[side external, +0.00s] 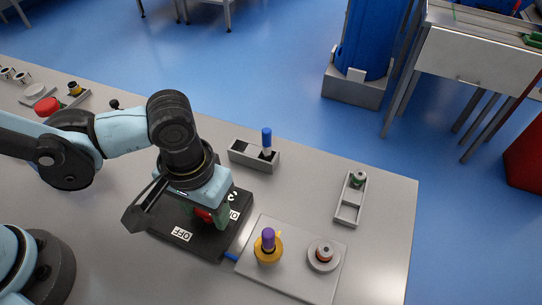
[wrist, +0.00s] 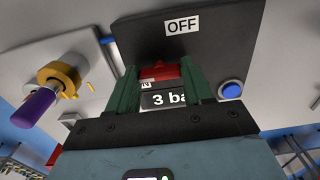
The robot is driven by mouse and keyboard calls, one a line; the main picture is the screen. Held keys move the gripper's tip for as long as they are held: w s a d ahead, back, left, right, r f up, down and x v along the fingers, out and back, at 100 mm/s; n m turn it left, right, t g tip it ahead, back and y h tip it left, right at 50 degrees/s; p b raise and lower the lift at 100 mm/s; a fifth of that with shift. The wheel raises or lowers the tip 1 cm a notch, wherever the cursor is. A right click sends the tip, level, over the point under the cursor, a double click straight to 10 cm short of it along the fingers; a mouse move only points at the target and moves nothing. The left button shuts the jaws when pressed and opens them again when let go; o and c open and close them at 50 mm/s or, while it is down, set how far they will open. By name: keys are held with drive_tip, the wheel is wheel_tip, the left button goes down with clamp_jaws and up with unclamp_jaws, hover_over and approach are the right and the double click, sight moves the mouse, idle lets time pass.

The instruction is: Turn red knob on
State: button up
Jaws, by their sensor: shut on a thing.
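The red knob (side external: 203,214) stands on a black panel (side external: 197,248) on the grey table. My gripper (side external: 212,212) is over the panel, its green fingers shut on the red knob. In the wrist view the red knob (wrist: 152,72) shows between the two fingertips. A white OFF label (wrist: 181,25) is on the panel, clear of the fingers; it also shows at the panel's front in the side view (side external: 181,234). Another label by the knob is mostly hidden by a finger, with only an N showing. Which way the knob points I cannot tell.
A blue button (wrist: 230,89) sits beside the knob. A grey plate (side external: 298,281) to the right carries a yellow and purple piece (side external: 268,246) and a round grey piece (side external: 323,254). Behind stand a grey tray with a blue-topped peg (side external: 266,140) and a narrow tray (side external: 348,213).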

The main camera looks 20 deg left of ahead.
idle(0.4)
drive_tip(key=o, duration=1)
drive_tip(key=shift+o, duration=0.2)
wheel_tip(320, 180, up, 12)
drive_tip(key=w+a+f+t, duration=0.1)
drive_tip(key=w+a+t, duration=0.2)
drive_tip(key=a, duration=0.8)
drive_tip(key=w+a+f+t, duration=0.1)
drive_tip(key=w+a+t, duration=0.3)
drive_tip(key=a, duration=0.8)
drive_tip(key=shift+a, duration=0.3)
